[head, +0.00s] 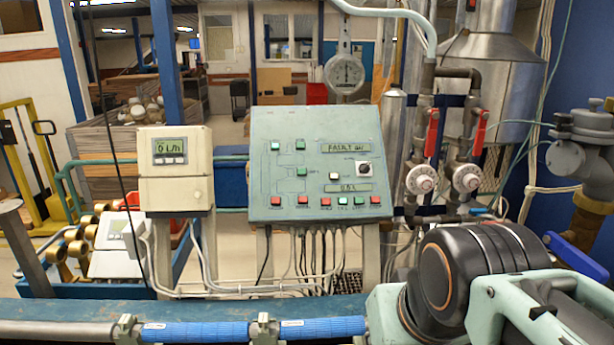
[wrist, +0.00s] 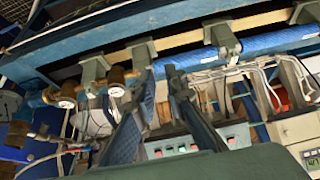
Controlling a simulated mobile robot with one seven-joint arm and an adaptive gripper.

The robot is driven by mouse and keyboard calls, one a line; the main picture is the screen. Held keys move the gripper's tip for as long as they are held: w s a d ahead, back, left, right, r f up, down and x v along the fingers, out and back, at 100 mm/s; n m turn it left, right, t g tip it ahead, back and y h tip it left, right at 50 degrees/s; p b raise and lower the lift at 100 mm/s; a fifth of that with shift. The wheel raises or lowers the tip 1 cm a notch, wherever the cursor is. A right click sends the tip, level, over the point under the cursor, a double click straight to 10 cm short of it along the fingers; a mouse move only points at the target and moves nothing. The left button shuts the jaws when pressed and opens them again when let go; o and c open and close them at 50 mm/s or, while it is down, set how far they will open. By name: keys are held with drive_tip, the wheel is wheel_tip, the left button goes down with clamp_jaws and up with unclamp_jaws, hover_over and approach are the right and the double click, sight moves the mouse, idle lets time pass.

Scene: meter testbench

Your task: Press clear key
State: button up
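The green-grey control panel (head: 315,165) stands in the middle of the head view, with green, red and white keys and two displays. Their labels are too small to read, so I cannot tell which key is clear. Left of it, a cream meter box (head: 175,190) has a display and three small keys (head: 171,160) below it. In the wrist view the panel's lower edge (wrist: 237,136) shows behind my fingers, and the meter box (wrist: 300,130) is at lower right. My gripper (wrist: 160,76) is open, a narrow gap between its fingertips, empty, apart from the keys. The head view does not show it.
A blue pipe (head: 200,331) with clamps runs along the front bench edge. Red-handled valves (head: 432,130) and pipework stand right of the panel. Cables (head: 320,245) hang below it. A large grey-green valve (head: 590,150) is at far right. The space directly before the panel looks clear.

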clamp_jaws()
idle(0.8)
drive_tip(key=shift+d, duration=0.1)
